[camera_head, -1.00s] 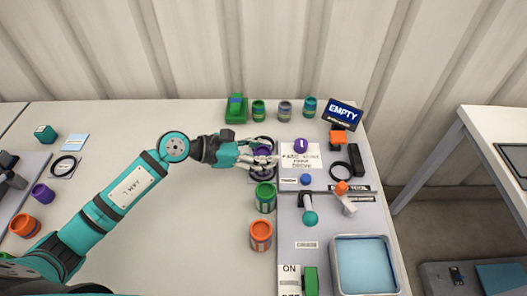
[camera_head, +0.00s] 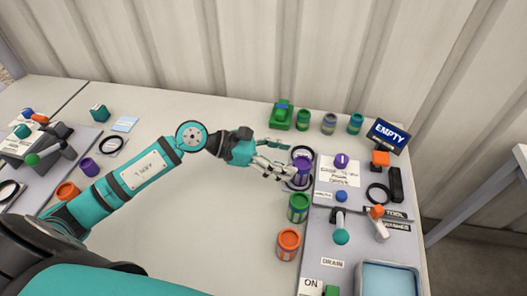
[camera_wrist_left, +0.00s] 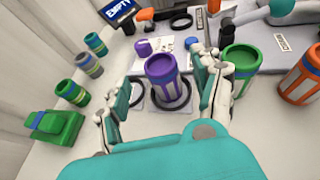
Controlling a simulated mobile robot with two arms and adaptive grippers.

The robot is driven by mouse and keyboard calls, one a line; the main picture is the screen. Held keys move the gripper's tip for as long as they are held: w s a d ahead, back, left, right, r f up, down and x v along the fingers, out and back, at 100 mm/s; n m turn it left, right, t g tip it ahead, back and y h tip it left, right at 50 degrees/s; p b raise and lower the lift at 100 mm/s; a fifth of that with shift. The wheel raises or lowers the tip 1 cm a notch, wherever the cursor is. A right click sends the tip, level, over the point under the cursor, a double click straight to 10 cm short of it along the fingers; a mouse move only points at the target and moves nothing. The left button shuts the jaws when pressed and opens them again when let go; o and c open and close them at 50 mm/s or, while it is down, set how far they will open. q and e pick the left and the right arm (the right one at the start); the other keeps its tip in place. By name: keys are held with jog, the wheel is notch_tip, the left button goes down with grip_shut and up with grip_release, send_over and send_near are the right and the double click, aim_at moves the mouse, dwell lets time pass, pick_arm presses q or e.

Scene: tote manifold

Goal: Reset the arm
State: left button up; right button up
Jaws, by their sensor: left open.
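My left gripper (camera_head: 281,158) is open, with its arm stretched in from the left over the white table. A purple canister (camera_head: 303,163) stands just beyond its fingertips, on a black ring at the edge of the grey panel. In the left wrist view the purple canister (camera_wrist_left: 161,77) stands upright between and ahead of the two spread fingers, with no visible grip on it. Part of it is hidden by the fingers in the head view. My right gripper is not in view.
A green canister (camera_head: 299,207) and an orange canister (camera_head: 288,243) stand in front of the gripper. A green block (camera_head: 281,116) and several small canisters line the back. An EMPTY sign (camera_head: 387,136) stands back right. The table's middle (camera_head: 200,225) is clear.

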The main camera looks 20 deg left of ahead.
pick_arm(q)
jog(key=v, duration=0.6)
jog(key=shift+s+a, duration=0.15)
